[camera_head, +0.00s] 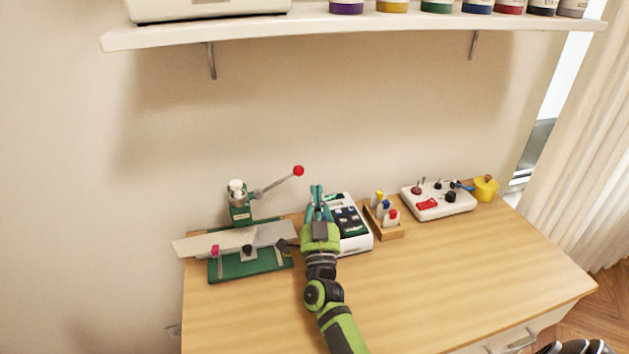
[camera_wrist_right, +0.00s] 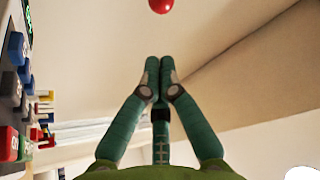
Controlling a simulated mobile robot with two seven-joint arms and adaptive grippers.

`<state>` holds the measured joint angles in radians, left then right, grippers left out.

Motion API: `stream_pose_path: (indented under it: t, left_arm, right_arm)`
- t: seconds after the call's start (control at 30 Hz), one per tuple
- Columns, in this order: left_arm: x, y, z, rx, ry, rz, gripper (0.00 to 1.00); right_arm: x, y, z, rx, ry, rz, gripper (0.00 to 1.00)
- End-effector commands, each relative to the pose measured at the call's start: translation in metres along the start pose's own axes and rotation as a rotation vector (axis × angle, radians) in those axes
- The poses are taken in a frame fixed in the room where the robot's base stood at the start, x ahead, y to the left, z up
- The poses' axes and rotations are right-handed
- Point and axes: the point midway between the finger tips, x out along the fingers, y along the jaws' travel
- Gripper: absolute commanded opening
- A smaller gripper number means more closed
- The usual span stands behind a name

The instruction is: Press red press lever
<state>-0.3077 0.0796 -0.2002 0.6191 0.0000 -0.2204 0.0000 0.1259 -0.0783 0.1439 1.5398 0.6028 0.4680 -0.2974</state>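The red press lever shows as a red ball knob (camera_head: 299,171) on a thin metal rod. The rod rises to the right from a green press (camera_head: 241,210) at the back left of the table. The red knob also shows at the top edge of the right wrist view (camera_wrist_right: 160,5), beyond my fingertips and partly cut off. My right gripper (camera_head: 317,190) is over the table, just right of and below the knob in the head view, and apart from it. In the wrist view its teal fingers (camera_wrist_right: 159,72) are together and hold nothing. My left gripper is not in view.
A green-based fixture with a metal plate (camera_head: 205,244) lies left of my right arm. A white keypad device (camera_head: 357,240) sits just right of my gripper. Farther right are a wooden holder (camera_head: 386,230) and a white control box (camera_head: 440,212). A shelf (camera_head: 350,30) hangs above. The table's front right is clear.

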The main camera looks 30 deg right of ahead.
Motion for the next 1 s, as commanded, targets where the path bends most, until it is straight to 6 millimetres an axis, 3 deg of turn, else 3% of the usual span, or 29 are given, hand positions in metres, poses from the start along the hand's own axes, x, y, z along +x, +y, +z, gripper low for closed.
stream_pose_path:
  t: [0.1, 0.3, 1.0]
  left_arm:
    - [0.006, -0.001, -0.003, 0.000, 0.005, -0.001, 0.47]
    - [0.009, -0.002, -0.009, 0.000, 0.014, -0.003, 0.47]
    - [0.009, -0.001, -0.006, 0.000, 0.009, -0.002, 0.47]
  right_arm:
    - [-0.023, 0.002, 0.002, 0.000, -0.001, 0.000, 0.00]
    - [-0.038, 0.002, 0.000, 0.000, 0.001, 0.000, 0.00]
    - [-0.039, 0.001, 0.000, 0.000, 0.001, 0.000, 0.00]
